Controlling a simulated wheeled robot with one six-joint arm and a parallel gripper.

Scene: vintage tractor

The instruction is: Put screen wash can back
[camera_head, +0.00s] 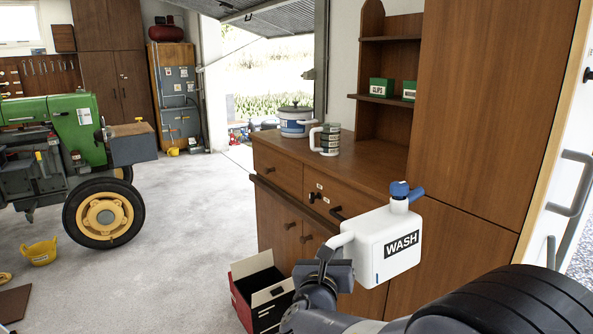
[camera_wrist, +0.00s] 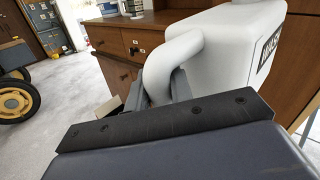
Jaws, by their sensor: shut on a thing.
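The screen wash can (camera_head: 388,246) is a white jug with a black WASH label and a blue cap. It hangs in the air in front of the wooden cabinet, roughly upright. My gripper (camera_head: 330,262) is shut on its curved white handle, at the can's left side. In the wrist view the can (camera_wrist: 235,40) fills the upper right, and my gripper (camera_wrist: 165,95) closes around the lower part of the handle. The fingertips are partly hidden by the handle and the gripper body.
The wooden cabinet (camera_head: 275,178) has drawers and a worktop bearing a blue-and-white pot (camera_head: 296,122) and a striped jug (camera_head: 329,140). Shelves above hold green boxes (camera_head: 381,88). An open red box (camera_head: 262,291) stands on the floor below. Open floor lies left, towards a green tractor (camera_head: 60,125).

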